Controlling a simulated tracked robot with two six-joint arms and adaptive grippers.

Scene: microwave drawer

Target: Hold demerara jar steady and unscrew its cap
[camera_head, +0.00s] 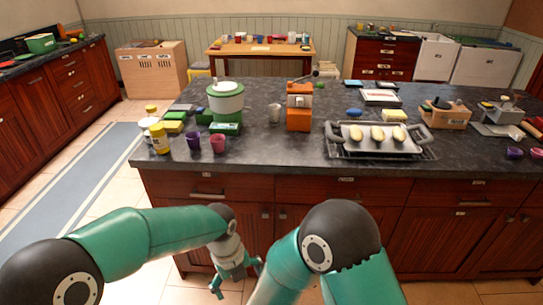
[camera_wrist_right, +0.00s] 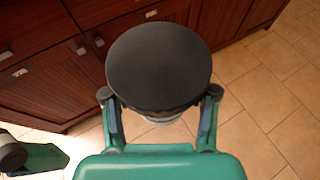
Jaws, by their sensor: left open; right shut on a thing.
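A jar, seemingly the demerara jar, shows in the right wrist view as a wide round black cap (camera_wrist_right: 158,66) with a sliver of pale body (camera_wrist_right: 163,119) below it. My right gripper (camera_wrist_right: 159,94) is shut on it, one finger on each side. Whether the fingers press on the cap or the body just under it I cannot tell. No label shows. In the head view my right arm hides this gripper and the jar. My left gripper (camera_head: 236,279) is open and empty, pointing down in front of the counter, apart from the jar.
The dark counter (camera_head: 275,160) stands ahead, with wooden drawers and doors (camera_head: 240,208) close in front of my arms. On it are a yellow-lidded container (camera_head: 159,139), purple cup (camera_head: 193,141), red cup (camera_head: 218,143), orange machine (camera_head: 299,108) and baking tray (camera_head: 376,148). Tiled floor lies below.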

